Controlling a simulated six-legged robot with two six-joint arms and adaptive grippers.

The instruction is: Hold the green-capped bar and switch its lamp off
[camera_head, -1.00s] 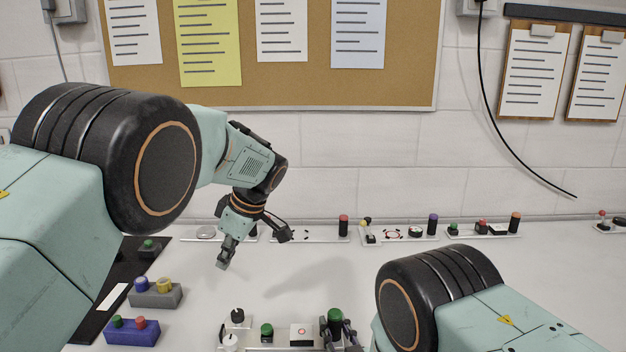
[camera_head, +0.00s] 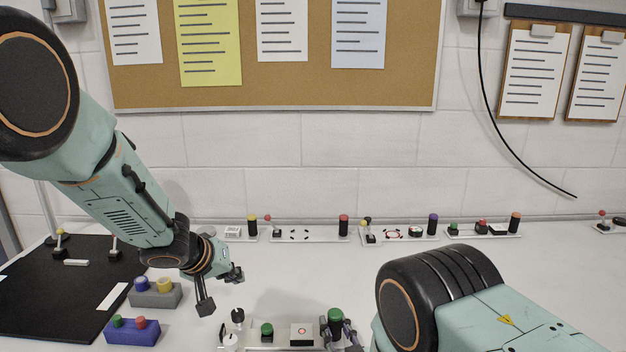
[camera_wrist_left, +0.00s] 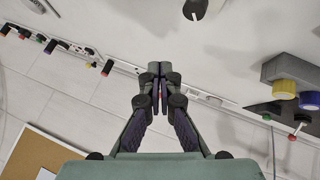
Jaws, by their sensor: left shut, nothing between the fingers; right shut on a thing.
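The green-capped bar (camera_head: 335,322) is a dark upright post with a green top at the bottom centre of the head view. My right gripper (camera_head: 338,337) is shut around it, partly hidden at the frame's edge. Left of it in the same row are a white square with a small red mark (camera_head: 301,333), a green button (camera_head: 267,330), a black knob (camera_head: 238,315) and a white knob (camera_head: 230,341). I cannot tell which is the lamp. My left gripper (camera_head: 205,305) is empty, above the table and left of the row; its fingers (camera_wrist_left: 158,88) meet in the left wrist view.
A grey box with blue and yellow buttons (camera_head: 155,295) and a blue box with green and red buttons (camera_head: 132,333) stand left, near a black mat (camera_head: 60,300). Several control strips (camera_head: 318,239) line the wall. The table's middle is clear.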

